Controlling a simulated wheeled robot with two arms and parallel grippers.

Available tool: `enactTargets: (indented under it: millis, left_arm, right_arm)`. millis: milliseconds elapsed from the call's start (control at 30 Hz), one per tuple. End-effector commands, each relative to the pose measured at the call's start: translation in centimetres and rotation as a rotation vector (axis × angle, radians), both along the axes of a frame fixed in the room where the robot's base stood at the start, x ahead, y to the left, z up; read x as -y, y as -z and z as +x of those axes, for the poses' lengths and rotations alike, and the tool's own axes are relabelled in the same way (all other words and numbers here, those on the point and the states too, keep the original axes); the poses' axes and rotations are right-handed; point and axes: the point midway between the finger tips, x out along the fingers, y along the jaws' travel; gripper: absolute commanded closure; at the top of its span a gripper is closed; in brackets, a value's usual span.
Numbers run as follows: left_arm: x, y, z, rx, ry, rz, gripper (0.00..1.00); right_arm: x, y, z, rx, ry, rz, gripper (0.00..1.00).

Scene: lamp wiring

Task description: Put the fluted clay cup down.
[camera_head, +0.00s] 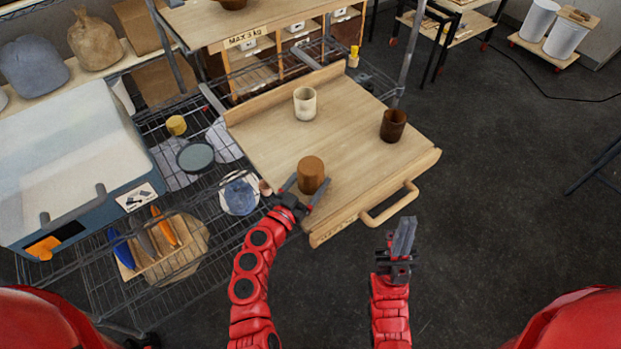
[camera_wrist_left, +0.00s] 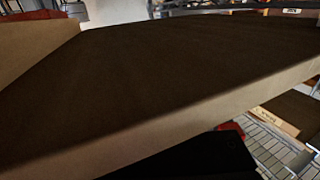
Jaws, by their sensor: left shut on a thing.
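The clay cup (camera_head: 311,173) is orange-brown, with a closed-looking flat top, near the front edge of the wooden board (camera_head: 265,140) in the head view. Its fluting is too small to make out. My left gripper (camera_head: 305,190) is shut on it, one finger on each side. I cannot tell whether the cup touches the board. The left wrist view shows a broad dark surface with a pale edge (camera_wrist_left: 190,113), but no cup or fingers. My right gripper (camera_head: 404,236) is empty, its fingers together, in front of the board's handle.
A cream cup (camera_head: 305,103) stands farther back on the board, and a dark brown cup (camera_head: 393,125) stands at its right. The board's middle is bare. A wire rack (camera_head: 100,285) with a plate rack and dishes lies to the left. The wooden handle (camera_head: 390,205) juts out in front.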

Motion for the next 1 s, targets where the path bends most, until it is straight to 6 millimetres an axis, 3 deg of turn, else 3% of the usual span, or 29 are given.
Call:
enactTargets:
  millis: [33,67,133,500,533,1000]
  left_arm:
    - [0.0,0.2,0.0,0.001,0.000,-0.001,0.90]
    - [0.0,0.2,0.0,0.001,0.000,-0.001,0.15]
    - [0.0,0.1,0.0,0.001,0.000,-0.001,0.02]
    - [0.0,-0.6,0.0,0.000,-0.001,0.000,0.00]
    - [-0.2,-0.1,-0.2,0.000,-0.002,0.000,0.00]
    - [-4.8,0.4,-7.4,0.002,-0.006,0.002,0.00]
  right_arm:
    - [0.0,0.3,0.0,0.000,0.000,0.000,1.00]
    - [0.0,0.3,0.0,0.000,0.000,0.000,1.00]
    - [0.0,0.2,0.0,0.000,0.000,0.000,1.00]
    - [0.0,-0.8,0.0,0.000,0.000,0.000,1.00]
    - [0.0,-0.1,0.0,0.000,0.000,0.000,1.00]
    - [0.0,4.4,0.0,0.000,0.000,0.000,1.00]
